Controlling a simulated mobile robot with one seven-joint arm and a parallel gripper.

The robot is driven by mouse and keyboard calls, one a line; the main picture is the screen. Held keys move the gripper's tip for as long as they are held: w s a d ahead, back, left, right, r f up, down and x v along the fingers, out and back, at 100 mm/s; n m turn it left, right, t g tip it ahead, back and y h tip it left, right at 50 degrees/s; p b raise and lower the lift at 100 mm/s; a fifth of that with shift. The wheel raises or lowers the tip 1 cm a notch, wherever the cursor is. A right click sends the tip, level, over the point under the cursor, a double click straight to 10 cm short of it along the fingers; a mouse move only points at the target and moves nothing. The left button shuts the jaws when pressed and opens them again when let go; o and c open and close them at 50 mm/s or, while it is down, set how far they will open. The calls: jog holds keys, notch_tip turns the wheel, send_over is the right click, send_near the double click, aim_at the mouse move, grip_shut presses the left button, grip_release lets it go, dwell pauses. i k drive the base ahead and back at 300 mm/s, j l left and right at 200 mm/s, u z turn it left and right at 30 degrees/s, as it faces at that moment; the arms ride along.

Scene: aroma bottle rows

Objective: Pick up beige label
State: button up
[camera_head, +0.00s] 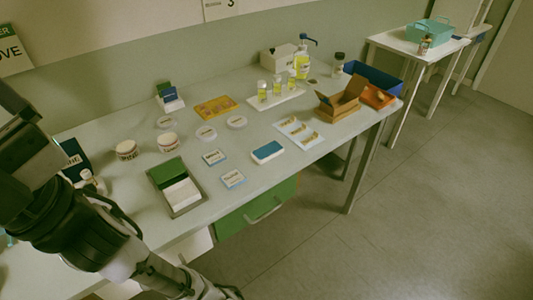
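I cannot pick out with certainty which item is the beige label. Small flat cards with pale printed faces and blue edges lie mid-table: one card (213,157) and a nearer card (232,179). Pale round discs lie behind them: a left disc (165,122), a middle disc (206,133) and a right disc (237,122). A white tray (286,124) holds several yellowish strips (303,133). My dark arm fills the left edge, over the table's left end. My gripper's fingertips do not show, and nothing held is visible.
A green drawer (256,208) is below.

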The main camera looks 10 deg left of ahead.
aim_at(305, 142)
jog(key=i+l+u, duration=0.3)
jog(key=i+l, duration=0.75)
jog(key=i, duration=0.1)
